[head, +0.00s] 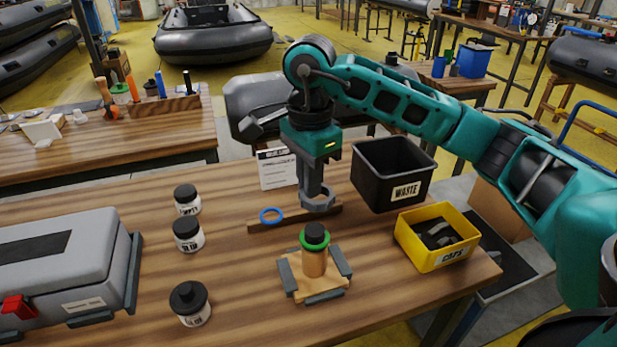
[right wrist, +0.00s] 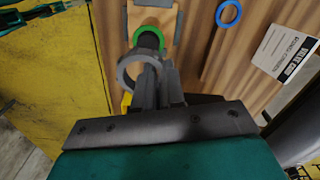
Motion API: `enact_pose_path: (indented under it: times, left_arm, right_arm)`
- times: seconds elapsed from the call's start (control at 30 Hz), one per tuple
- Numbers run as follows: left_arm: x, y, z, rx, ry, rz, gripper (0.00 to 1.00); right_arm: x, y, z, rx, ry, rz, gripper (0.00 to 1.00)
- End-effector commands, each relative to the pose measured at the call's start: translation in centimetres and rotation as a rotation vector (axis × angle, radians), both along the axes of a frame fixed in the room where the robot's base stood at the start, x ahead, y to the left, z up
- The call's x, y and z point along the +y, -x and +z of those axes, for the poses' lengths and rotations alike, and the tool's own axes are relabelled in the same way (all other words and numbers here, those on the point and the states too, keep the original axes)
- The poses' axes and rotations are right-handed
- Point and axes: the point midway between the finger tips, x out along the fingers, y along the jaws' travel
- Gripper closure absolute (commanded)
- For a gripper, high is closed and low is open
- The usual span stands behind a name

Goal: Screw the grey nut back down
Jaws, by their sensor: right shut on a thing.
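My right gripper (head: 314,188) points down above the wooden bench and is shut on the grey nut (head: 318,207), a wide grey ring. It also shows in the right wrist view (right wrist: 123,76), held at the fingertips. Below it and toward the front, apart from it, stands a valve (head: 314,262) with a tan body, a black top and a green ring (head: 303,241) around its upper part. The valve is upright on a wooden base between grey blocks. The green ring also shows beyond the nut in the right wrist view (right wrist: 150,33). My left gripper is not in view.
A blue ring (head: 264,220) lies on a wooden strip behind the valve. A black waste bin (head: 380,190) and a yellow caps box (head: 419,255) stand to the right. Several black-lidded jars (head: 187,236) and a grey case (head: 60,270) are left. A card (head: 275,170) stands behind.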

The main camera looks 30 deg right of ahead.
Motion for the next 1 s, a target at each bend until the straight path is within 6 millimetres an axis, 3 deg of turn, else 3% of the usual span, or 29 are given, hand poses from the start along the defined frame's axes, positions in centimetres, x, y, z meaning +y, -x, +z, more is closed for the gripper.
enact_pose_path:
  times: [0.47,1.0]
  left_arm:
    - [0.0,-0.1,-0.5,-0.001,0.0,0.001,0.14]
    - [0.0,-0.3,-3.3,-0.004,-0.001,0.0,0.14]
  right_arm:
    - [-0.2,-0.1,-0.9,0.001,0.001,-0.007,1.0]
    - [-0.1,-0.1,-5.1,0.0,0.001,-0.007,1.0]
